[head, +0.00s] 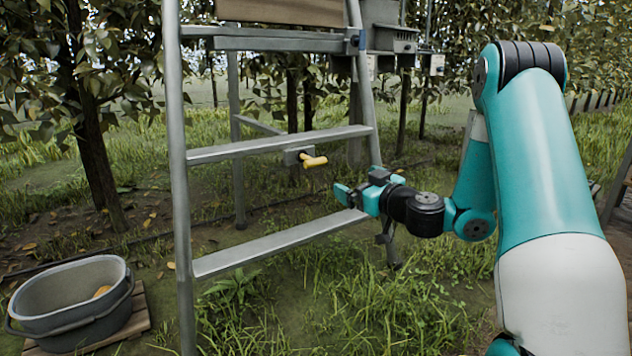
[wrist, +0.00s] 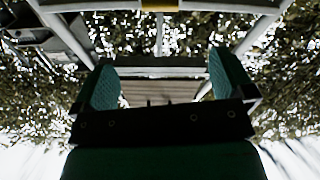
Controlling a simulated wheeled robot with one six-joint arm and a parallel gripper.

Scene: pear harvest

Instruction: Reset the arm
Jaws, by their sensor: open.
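My teal arm reaches in from the right in the head view. My gripper (head: 343,192) points left beside the ladder's right rail, just above the lower step. In the wrist view my gripper (wrist: 165,85) shows two teal fingers spread apart with nothing between them. The wrist view looks up past the fingers at the ladder and the leaves.
A metal ladder (head: 278,140) stands close in front of my gripper. A yellow-handled thing (head: 313,161) sits under its middle step. A grey tub (head: 75,308) with something yellowish inside stands on a wooden pallet (head: 140,312) at the lower left. Trees stand behind.

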